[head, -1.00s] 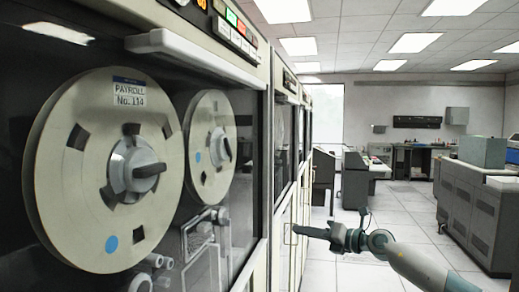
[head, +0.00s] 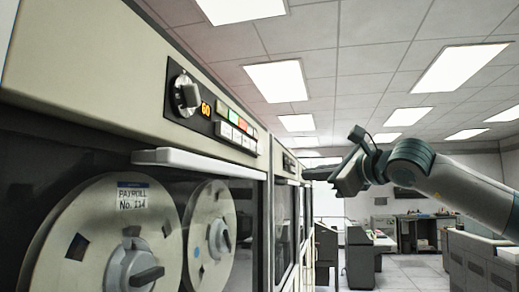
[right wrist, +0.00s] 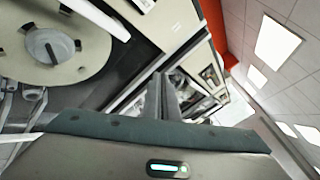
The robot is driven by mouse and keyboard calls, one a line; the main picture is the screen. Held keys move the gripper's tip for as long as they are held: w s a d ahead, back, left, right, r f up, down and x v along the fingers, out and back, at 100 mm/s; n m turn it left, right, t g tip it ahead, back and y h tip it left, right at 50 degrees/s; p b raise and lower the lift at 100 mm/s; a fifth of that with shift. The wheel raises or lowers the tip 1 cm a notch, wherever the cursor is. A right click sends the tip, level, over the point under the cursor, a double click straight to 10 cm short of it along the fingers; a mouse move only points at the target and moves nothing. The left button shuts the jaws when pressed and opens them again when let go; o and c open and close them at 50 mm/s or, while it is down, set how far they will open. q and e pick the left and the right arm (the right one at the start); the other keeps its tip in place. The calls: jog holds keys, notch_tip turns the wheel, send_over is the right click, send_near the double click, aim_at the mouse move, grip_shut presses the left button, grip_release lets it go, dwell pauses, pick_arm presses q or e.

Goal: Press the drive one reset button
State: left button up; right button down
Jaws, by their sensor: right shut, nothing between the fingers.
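The nearest tape drive (head: 90,60) fills the left of the head view. Its slanted control panel (head: 210,128) carries a round knob (head: 187,95), an orange lit display and two rows of small buttons (head: 236,126). The upper row has green and red lit buttons; the lower row is pale. Button labels are too small to read, so I cannot tell which is reset. My right gripper (head: 308,174) is shut and empty, pointing left, right of the panel and apart from it. It also shows shut in the right wrist view (right wrist: 166,82). My left gripper is out of view.
A pale handle bar (head: 200,160) juts out above the drive's glass door, with two tape reels (head: 210,232) behind it. More drives (head: 287,215) continue the row. The aisle floor is clear.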

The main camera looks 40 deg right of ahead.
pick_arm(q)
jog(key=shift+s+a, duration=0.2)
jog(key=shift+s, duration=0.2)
pick_arm(e)
jog(key=s+a+r+n+h, duration=0.1)
jog(key=s+a+r, duration=0.1)
jog(key=r, duration=0.4)
jog(key=shift+s+a+t, duration=0.35)
jog(key=shift+s+t, duration=0.05)
jog(key=shift+s, duration=0.15)
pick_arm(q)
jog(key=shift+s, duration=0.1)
pick_arm(e)
jog(key=shift+w+a, duration=0.1)
